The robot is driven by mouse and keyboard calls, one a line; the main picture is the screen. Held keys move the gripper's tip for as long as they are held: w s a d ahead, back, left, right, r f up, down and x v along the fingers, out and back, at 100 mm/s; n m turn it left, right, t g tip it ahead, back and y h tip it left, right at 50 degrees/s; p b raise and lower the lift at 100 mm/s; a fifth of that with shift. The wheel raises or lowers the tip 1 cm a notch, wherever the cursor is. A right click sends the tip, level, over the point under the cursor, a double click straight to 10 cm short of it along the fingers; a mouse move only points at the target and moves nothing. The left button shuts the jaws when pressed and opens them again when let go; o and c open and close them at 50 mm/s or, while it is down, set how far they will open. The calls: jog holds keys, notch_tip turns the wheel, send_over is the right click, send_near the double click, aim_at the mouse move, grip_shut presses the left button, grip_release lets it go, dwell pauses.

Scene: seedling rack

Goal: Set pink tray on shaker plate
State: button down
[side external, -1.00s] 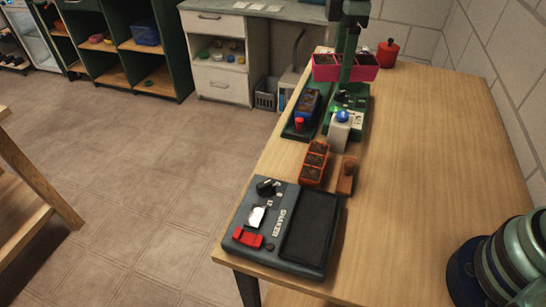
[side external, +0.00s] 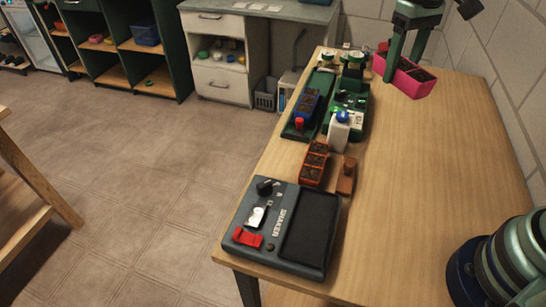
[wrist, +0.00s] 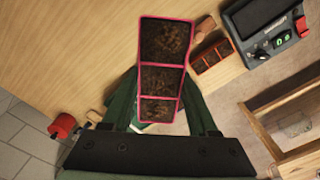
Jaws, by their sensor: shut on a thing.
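The pink tray (side external: 412,80), with three soil-filled compartments, is held in the air over the far right of the table in the side view. It also shows in the wrist view (wrist: 181,75), extending forward from the fingers. My gripper (side external: 403,58) is shut on the tray; its green fingers flank the tray in the wrist view (wrist: 160,112). The shaker (side external: 262,222) sits at the near left table corner, with its dark plate (side external: 312,232) bare. The shaker also shows at the upper right of the wrist view (wrist: 268,40). The tray is well away from it.
A white bottle with blue cap (side external: 339,130), a blue tray (side external: 308,103) and green equipment (side external: 350,100) stand farther back. The table's right side is clear.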

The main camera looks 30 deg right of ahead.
jog(key=s+a+f+n, duration=0.1)
jog(key=a+f+n, duration=0.2)
jog(key=a+n, duration=0.35)
jog(key=s+a+f+n, duration=0.1)
jog(key=a+f+n, duration=0.2)
jog(key=a+n, duration=0.35)
jog(key=n, duration=1.4)
send_over(309, 227)
notch_tip(309, 227, down, 5)
jog(key=shift+f, duration=3.1)
jog(key=shift+f, duration=0.6)
jog(key=shift+c, duration=2.2)
grip_release()
jog(key=shift+r, duration=0.1)
